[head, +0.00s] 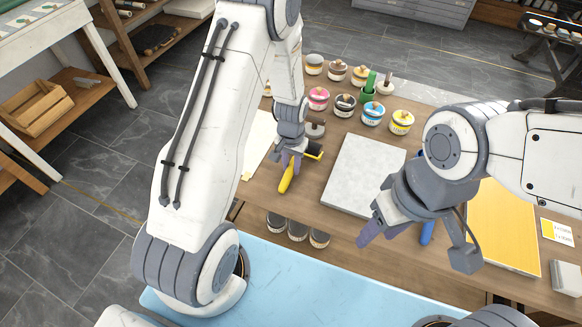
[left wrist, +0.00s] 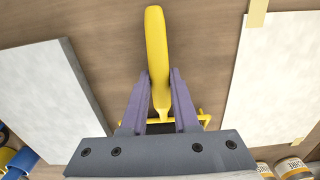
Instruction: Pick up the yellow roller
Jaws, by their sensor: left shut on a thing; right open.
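The yellow roller (head: 286,181) is at the left part of the wooden table, with its yellow handle pointing toward the front edge. My left gripper (head: 290,165) is shut on it. In the left wrist view the roller's handle (left wrist: 156,45) sticks out between the two purple fingers of my left gripper (left wrist: 160,80). Its dark roller head is mostly hidden behind the gripper body. I cannot tell whether it touches the table. My right gripper (head: 415,250) is open and empty above the table's front right area.
A pale grey slab (head: 362,172) lies just right of the roller, and a white sheet (left wrist: 275,85) lies on its other side. Several ink cans (head: 372,113) stand behind. A blue handle (head: 427,233) shows beside my right gripper, and a yellow-topped slab (head: 505,230) lies farther right.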

